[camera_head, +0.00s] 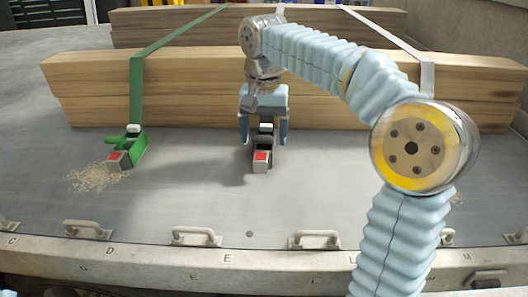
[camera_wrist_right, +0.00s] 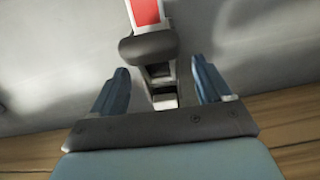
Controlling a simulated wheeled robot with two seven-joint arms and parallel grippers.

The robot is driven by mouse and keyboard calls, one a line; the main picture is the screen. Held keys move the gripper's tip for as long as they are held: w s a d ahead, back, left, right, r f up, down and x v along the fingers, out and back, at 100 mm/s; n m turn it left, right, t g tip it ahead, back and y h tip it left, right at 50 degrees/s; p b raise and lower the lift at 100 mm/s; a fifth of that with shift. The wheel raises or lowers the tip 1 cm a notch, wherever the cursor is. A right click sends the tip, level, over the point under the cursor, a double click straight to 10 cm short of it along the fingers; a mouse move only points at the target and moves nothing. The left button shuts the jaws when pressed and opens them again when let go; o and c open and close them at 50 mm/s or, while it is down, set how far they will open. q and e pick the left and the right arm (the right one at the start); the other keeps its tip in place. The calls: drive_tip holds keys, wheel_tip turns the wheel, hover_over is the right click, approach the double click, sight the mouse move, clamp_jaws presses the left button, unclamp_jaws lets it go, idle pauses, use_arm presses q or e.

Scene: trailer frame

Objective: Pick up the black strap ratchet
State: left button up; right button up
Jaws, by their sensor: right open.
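The black strap ratchet (camera_head: 262,158), dark with a red patch, sits on the grey trailer bed in front of the stacked beams, near the middle of the head view. In the right wrist view the ratchet (camera_wrist_right: 155,52) shows its red patch at the top, and its lower part lies between my two fingers. My right gripper (camera_head: 263,140) is open, with a blue finger on each side of the ratchet; it also shows in the right wrist view (camera_wrist_right: 163,88). I see a gap on both sides, so the fingers are not closed on it. My left gripper is not in view.
A green strap ratchet (camera_head: 128,149) lies to the left, its green strap running over the wooden beams (camera_head: 190,75). A grey strap (camera_head: 427,78) crosses the beams at right. Sawdust (camera_head: 95,177) lies by the green ratchet. Metal handles (camera_head: 196,237) line the bed's front edge.

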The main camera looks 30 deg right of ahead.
sight(264, 145)
wheel_tip(264, 145, down, 3)
drive_tip(key=shift+s+f, duration=0.15)
drive_tip(key=c, duration=1.3)
